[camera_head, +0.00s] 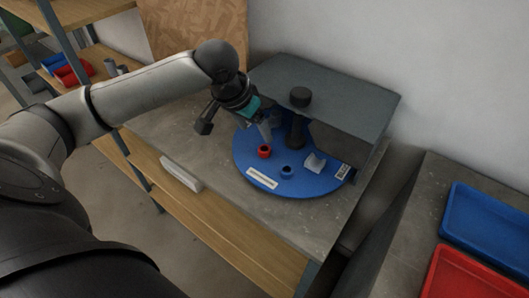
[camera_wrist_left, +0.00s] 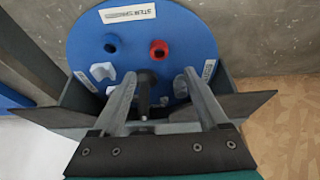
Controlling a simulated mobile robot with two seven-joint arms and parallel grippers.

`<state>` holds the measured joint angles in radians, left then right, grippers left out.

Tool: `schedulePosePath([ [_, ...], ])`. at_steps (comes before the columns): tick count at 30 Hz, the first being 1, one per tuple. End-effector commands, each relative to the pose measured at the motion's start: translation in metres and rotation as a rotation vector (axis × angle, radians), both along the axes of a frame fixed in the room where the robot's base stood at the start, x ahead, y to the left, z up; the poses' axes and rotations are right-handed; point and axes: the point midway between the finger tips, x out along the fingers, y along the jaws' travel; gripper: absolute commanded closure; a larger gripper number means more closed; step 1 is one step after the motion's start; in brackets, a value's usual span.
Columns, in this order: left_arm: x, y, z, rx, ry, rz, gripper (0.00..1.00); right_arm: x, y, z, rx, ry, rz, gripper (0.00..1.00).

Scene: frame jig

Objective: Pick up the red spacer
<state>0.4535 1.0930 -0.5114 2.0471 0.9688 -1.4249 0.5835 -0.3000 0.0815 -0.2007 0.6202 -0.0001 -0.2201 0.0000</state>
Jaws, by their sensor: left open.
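The red spacer (camera_head: 264,154) is a short ring standing on a round blue plate (camera_head: 243,158). In the left wrist view the red spacer (camera_wrist_left: 158,56) shows beyond my fingertips, with clear space between. My left gripper (camera_head: 265,132) hangs over the plate, just above and behind the spacer in the head view. In the left wrist view my left gripper (camera_wrist_left: 158,78) has its two fingers spread with nothing held between them. My right gripper is not in view.
A dark post (camera_head: 296,130) rises from the plate under a grey overhanging panel (camera_head: 340,90). A blue ring (camera_head: 286,171) and a pale V-shaped block (camera_head: 315,164) share the plate. A white block (camera_head: 181,174) lies at the table's front edge. Blue (camera_head: 490,232) and red (camera_head: 432,285) trays stand right.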

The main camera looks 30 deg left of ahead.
Motion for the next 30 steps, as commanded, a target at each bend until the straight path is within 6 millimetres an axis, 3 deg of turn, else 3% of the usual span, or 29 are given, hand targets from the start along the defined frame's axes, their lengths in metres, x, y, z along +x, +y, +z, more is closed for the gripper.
schedulePosePath([
  [3,0.009,-0.001,-0.023,-0.002,0.001,0.000,0.23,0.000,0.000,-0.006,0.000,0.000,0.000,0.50],
  [11,0.016,-0.002,-0.041,-0.001,-0.001,-0.001,0.23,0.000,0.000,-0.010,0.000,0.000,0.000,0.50],
  [19,0.028,-0.004,-0.078,0.000,0.001,0.000,0.23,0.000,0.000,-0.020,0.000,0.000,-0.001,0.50],
  [30,0.033,-0.004,-0.086,0.002,-0.001,-0.001,0.24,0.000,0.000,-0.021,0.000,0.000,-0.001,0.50],
])
